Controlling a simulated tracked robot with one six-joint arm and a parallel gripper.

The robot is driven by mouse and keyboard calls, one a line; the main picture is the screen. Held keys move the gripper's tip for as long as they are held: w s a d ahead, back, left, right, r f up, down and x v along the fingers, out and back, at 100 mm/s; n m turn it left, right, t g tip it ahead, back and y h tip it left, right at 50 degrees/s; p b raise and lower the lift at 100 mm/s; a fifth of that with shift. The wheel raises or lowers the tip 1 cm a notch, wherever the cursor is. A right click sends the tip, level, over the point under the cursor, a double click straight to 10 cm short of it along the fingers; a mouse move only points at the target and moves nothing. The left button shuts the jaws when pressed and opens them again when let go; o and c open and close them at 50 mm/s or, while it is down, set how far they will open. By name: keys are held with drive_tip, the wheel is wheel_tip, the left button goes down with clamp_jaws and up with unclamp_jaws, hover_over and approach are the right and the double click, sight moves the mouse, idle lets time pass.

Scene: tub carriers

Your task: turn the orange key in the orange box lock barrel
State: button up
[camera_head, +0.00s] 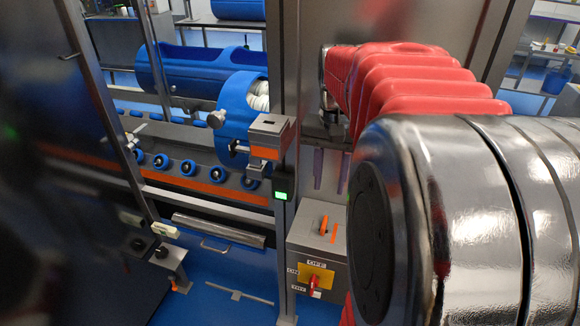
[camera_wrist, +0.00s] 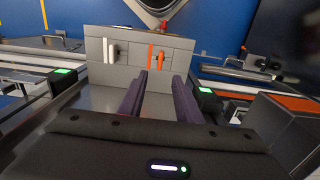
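The grey lock box (camera_head: 306,242) stands at lower centre in the head view; it also shows in the wrist view (camera_wrist: 135,57). The orange key (camera_head: 323,225) sticks out of its upper face beside an orange stripe. In the wrist view the orange key (camera_wrist: 161,61) stands upright, right of the stripe. Its barrel is too small to make out. My gripper (camera_head: 330,170) has two purple fingers pointing down above the box in the head view. In the wrist view the fingers (camera_wrist: 161,85) are apart with nothing between them, and the key appears just beyond their tips, apart from them.
A white key (camera_wrist: 113,50) sits left of the orange one. A yellow plate with a red switch (camera_head: 315,278) is on the box front. A metal post with a green-lit unit (camera_head: 283,186) stands left of the box. Blue tubs (camera_head: 190,72) lie behind on rollers.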

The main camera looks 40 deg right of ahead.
sight(325, 222)
wheel_tip(325, 222, down, 14)
drive_tip(key=shift+r, duration=0.15)
idle(0.6)
clamp_jaws()
idle(0.3)
